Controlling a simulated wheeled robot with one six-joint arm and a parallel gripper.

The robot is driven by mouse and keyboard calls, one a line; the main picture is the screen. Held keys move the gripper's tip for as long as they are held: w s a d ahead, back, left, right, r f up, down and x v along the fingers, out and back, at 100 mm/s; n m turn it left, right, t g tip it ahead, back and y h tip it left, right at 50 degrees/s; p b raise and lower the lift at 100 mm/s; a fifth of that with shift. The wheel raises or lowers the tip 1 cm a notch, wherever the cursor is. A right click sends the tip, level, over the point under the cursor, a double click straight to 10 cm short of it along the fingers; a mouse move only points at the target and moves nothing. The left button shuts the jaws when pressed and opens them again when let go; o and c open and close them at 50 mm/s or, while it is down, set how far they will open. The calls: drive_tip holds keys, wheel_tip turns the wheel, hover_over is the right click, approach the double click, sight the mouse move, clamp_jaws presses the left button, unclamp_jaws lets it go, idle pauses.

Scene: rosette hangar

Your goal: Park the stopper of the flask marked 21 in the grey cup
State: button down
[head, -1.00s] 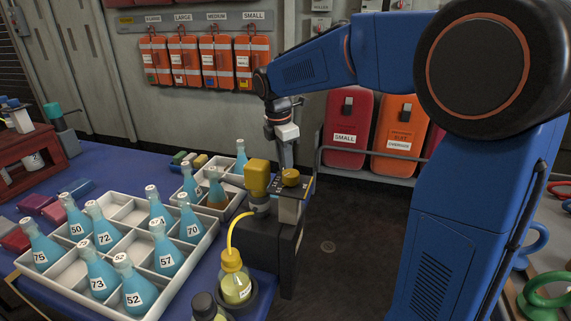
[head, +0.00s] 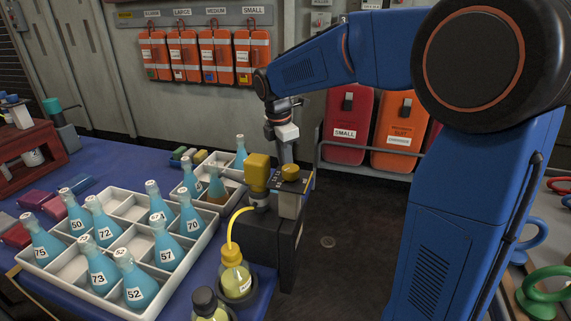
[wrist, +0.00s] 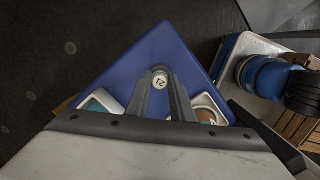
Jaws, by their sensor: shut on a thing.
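My gripper (wrist: 162,92) is shut on a round pale stopper (wrist: 160,79) with the number 21 on its top, as the wrist view shows. I cannot tell whether the stopper sits in a flask or is clear of it; the flask marked 21 is not identifiable. In the head view the wrist (head: 283,131) is behind the yellow-topped apparatus, near the small white tray, and the fingertips are hidden. I cannot make out the grey cup in either view.
A large white tray (head: 97,296) holds several numbered blue flasks. The apparatus with a yellow block (head: 258,171) stands beside it, its yellow tube running to a stoppered flask (head: 235,280). Dark floor lies right of the blue table.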

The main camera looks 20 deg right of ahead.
drive_tip(key=shift+f, duration=0.2)
drive_tip(key=c, duration=1)
unclamp_jaws()
drive_tip(key=shift+r, duration=3)
